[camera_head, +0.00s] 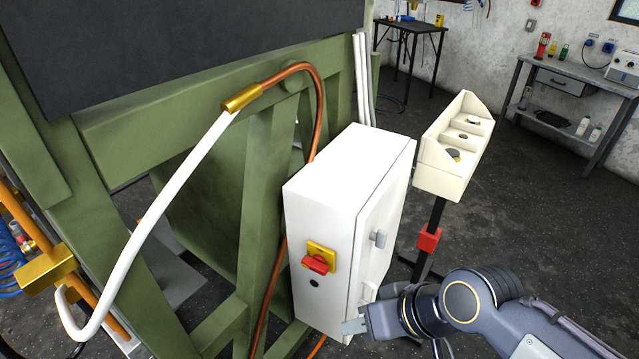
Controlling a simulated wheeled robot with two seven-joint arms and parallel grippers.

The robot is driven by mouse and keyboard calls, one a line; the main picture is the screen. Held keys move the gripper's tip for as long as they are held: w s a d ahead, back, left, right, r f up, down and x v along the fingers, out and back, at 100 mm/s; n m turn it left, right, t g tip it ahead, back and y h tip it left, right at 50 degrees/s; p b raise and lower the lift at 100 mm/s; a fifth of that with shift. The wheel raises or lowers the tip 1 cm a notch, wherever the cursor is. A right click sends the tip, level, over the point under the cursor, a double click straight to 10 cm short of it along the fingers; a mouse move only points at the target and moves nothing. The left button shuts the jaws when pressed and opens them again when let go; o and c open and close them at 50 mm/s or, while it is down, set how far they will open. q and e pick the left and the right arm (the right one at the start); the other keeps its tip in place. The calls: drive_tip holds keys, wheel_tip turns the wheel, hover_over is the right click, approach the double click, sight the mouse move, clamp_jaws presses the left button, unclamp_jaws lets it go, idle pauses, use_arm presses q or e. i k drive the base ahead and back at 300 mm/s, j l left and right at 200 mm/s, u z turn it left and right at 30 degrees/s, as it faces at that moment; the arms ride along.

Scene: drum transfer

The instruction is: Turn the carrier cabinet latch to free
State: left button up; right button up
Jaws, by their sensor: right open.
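The white carrier cabinet (322,211) stands in the middle, beside the green frame. My right gripper (356,325) comes in from the lower right and is open. My left gripper is not in view.
A green frame (255,190) with a copper pipe (320,100) and a white hose (160,215) fills the left. A cream tray on a stand (443,180) is behind right of the cabinet. Workbenches (575,75) stand at the back. Dark floor is open at right.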

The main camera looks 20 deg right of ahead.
sight(379, 238)
drive_tip(key=z, duration=1.35)
